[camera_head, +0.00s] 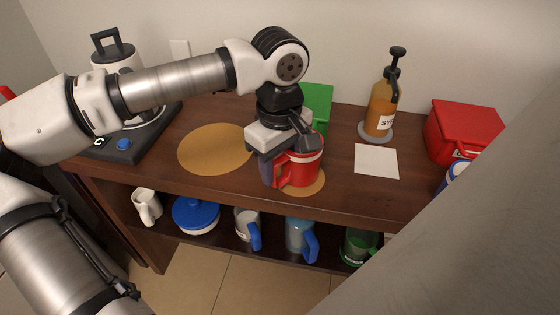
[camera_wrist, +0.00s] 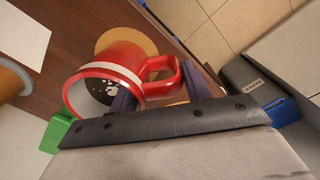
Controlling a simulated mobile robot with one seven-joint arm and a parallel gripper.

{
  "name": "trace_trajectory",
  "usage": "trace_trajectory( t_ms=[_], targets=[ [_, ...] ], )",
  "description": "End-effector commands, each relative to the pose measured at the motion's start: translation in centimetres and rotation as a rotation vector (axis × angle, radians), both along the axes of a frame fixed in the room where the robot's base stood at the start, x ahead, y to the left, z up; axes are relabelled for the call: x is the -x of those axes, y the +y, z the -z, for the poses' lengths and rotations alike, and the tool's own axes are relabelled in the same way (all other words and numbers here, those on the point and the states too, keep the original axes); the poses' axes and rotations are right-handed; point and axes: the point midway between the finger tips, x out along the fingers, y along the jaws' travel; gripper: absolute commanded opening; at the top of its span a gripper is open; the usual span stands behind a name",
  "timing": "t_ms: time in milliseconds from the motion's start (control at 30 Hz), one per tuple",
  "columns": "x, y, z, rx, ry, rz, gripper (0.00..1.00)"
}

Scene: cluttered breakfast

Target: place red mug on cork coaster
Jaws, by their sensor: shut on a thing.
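The red mug (camera_head: 303,163) is in my gripper (camera_head: 276,172), over the right part of the shelf top. In the wrist view, the mug (camera_wrist: 104,68) has a pale rim band and a dark inside with white specks. My gripper's purple fingers (camera_wrist: 160,88) are closed around its handle. The small round cork coaster (camera_head: 314,186) shows under and in front of the mug, partly hidden by it. Part of a cork disc (camera_wrist: 125,36) shows behind the mug in the wrist view. I cannot tell whether the mug touches the coaster.
A larger cork round (camera_head: 212,149) lies left of my gripper. A green box (camera_head: 318,96) stands behind the mug. A white square (camera_head: 376,161), a syrup pump bottle (camera_head: 381,108) and a red box (camera_head: 465,130) are to the right. Several mugs stand on the lower shelf.

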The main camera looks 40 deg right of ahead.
Motion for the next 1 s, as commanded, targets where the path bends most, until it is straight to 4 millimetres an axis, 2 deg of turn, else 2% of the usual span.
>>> trace_trajectory(
  t_ms=[400,433,600,800,1000],
  targets=[
    [-0.01,-0.03,0.88,0.001,0.000,0.000,0.00],
    [-0.01,-0.03,0.80,0.001,0.000,0.000,0.51],
    [0.00,-0.02,0.77,0.001,0.000,0.000,0.73],
    [0.00,-0.01,0.79,0.000,0.000,0.000,0.74],
    [0.01,0.01,0.85,-0.001,0.000,0.000,0.99]
  ],
)
